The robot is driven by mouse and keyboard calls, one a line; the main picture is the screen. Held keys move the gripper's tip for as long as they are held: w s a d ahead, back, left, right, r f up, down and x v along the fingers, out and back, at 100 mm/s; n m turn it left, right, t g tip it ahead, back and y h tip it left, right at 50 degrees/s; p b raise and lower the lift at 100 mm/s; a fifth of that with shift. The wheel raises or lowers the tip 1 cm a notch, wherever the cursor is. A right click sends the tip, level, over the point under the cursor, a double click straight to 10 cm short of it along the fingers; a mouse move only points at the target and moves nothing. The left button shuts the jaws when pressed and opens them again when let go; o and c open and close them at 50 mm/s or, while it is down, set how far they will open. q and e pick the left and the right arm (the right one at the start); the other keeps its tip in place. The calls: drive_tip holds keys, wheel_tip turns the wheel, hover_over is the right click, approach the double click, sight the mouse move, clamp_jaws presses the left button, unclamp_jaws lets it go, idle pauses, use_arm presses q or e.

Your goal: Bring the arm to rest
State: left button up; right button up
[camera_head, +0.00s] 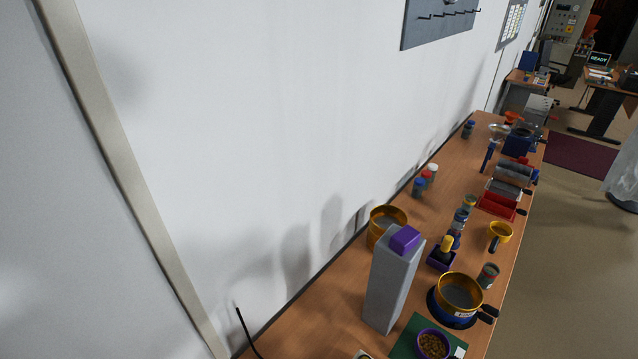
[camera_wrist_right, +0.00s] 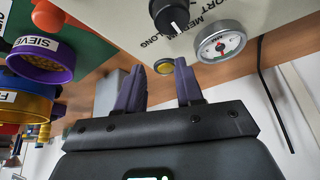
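My right gripper (camera_wrist_right: 160,88) shows in the right wrist view. Its two dark purple fingers stand apart with nothing seen held between them. A beige panel (camera_wrist_right: 190,48) with a black knob and a round gauge is beyond the fingertips. A small yellow button (camera_wrist_right: 163,66) shows in the gap between the fingers; I cannot tell whether they touch anything. Neither gripper shows in the head view, and my left gripper is in no view.
A long brown table (camera_head: 312,330) runs along a white wall. It carries a tall grey box with a purple top (camera_head: 392,279), a gold pan (camera_head: 459,291), a purple bowl (camera_head: 433,344) on a green mat (camera_head: 404,348), and red trays (camera_head: 497,206). Floor at right is open.

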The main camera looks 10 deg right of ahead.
drive_tip(key=s+a+r+t, duration=0.1)
drive_tip(key=s+a+r, duration=0.3)
drive_tip(key=s+a, duration=0.15)
drive_tip(key=s+d+r+m+g+h, duration=0.1)
drive_tip(key=s+d+r, duration=0.2)
drive_tip(key=s, duration=0.4)
drive_tip(key=s+d+r+g, duration=0.2)
drive_tip(key=s+d+r, duration=0.1)
drive_tip(key=s, duration=0.3)
wheel_tip(320, 180, up, 18)
drive_tip(key=p, duration=1.9)
drive_tip(key=shift+w+d+r+t, duration=0.15)
drive_tip(key=shift+w+t, duration=0.05)
drive_tip(key=shift+t, duration=0.1)
